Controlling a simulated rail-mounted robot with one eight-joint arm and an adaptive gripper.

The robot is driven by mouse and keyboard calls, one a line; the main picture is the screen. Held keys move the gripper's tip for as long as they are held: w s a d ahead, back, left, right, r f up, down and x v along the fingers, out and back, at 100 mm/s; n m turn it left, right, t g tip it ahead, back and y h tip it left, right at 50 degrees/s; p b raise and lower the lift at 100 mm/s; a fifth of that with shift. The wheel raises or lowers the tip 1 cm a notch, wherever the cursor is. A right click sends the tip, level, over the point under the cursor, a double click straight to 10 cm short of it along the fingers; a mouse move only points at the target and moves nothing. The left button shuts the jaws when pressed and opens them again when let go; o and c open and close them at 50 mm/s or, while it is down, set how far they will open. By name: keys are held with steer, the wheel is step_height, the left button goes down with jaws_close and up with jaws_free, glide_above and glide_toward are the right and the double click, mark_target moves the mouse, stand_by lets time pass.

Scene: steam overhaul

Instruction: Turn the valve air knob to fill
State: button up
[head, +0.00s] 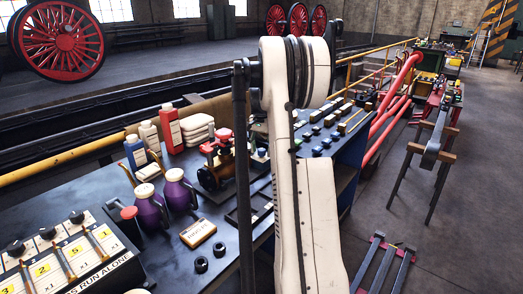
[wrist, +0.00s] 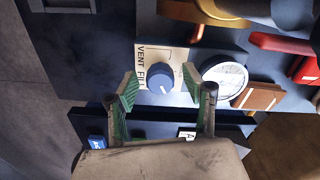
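In the wrist view, the valve air knob (wrist: 159,79) is a round blue knob with a small white mark on a light plate (wrist: 173,54). The words VENT and FILL run along the plate, turned on their side. My gripper (wrist: 161,84) is open, its green-padded fingers on either side of the knob, with gaps showing. I cannot tell how far the fingertips are above the plate. In the head view my arm hides part of the bench, and I cannot make out the knob or the gripper there.
A round white gauge (wrist: 225,77) sits close to the right finger. A brass-coloured part (wrist: 205,12) and red parts (wrist: 280,43) lie near it. In the head view, purple bottles (head: 179,191), a red-topped valve assembly (head: 217,160) and a labelled switch panel (head: 65,262) stand on the dark bench.

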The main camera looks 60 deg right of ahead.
mark_target(262, 149)
steer(key=shift+r, duration=0.1)
step_height(262, 149, up, 12)
stand_by(0.5)
steer(key=shift+d, duration=0.1)
stand_by(0.5)
